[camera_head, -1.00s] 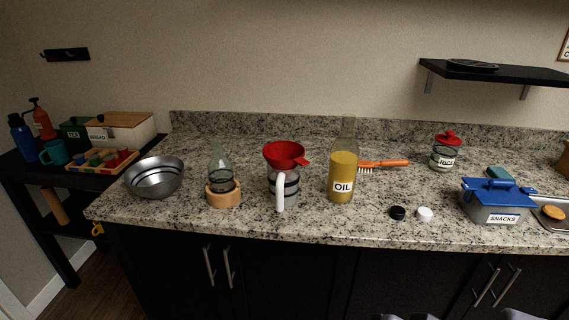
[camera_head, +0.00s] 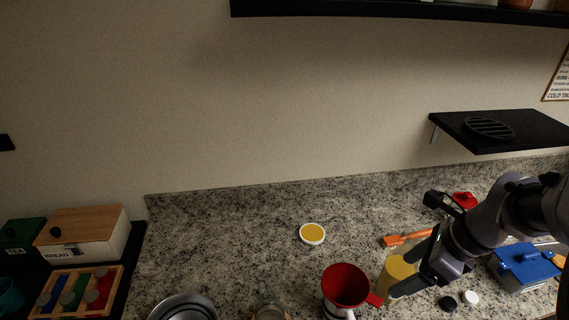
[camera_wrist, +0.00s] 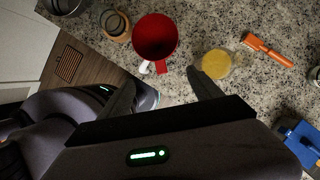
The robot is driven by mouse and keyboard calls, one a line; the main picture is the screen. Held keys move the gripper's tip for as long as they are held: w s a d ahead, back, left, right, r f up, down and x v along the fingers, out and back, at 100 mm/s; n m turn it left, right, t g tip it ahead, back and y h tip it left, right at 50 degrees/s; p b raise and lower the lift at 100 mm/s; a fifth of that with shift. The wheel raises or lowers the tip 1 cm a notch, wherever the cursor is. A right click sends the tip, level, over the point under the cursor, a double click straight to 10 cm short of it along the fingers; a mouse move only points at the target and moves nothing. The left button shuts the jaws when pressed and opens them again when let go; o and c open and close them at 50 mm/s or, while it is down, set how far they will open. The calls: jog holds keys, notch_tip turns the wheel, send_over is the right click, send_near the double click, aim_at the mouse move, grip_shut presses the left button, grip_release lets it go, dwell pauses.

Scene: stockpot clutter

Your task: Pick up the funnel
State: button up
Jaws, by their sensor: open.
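The red funnel (camera_head: 345,285) sits mouth up on top of a striped jug, its spout tab pointing right. In the wrist view the funnel (camera_wrist: 156,36) shows from above, just beyond the fingertips. The jug's white handle (camera_wrist: 145,67) shows below it; most of the jug is hidden. My gripper (camera_head: 419,259) is open and empty, to the right of the funnel and over the oil bottle (camera_head: 390,278) area. In the wrist view my gripper (camera_wrist: 160,80) has its fingers spread, with the funnel ahead between and above the tips, not touching.
The yellow oil bottle (camera_wrist: 216,64) stands close to the funnel's right. An orange brush (camera_head: 408,238) lies behind it. A metal bowl (camera_head: 184,309) and a wooden ring stand (camera_wrist: 115,25) are left. A blue-lidded box (camera_head: 525,266) is right. Counter behind the funnel is mostly clear.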

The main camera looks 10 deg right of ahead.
jog(key=b, duration=0.2)
send_near(371, 297)
jog(key=b+x, duration=0.1)
jog(key=x, duration=0.4)
jog(key=shift+s+d+f+b, duration=0.1)
jog(key=shift+s+f+b, duration=0.05)
jog(key=shift+f+b, duration=0.15)
jog(key=shift+f, duration=0.3)
jog(key=x, duration=0.1)
jog(key=b+x, duration=0.1)
jog(key=x, duration=0.1)
jog(key=b+x, duration=0.1)
jog(key=x, duration=0.1)
jog(key=shift+w+a+r, duration=0.2)
jog(key=shift+w+a, duration=0.05)
jog(key=shift+s, duration=0.1)
jog(key=shift+r, duration=0.1)
jog(key=shift+c, duration=0.2)
grip_shut()
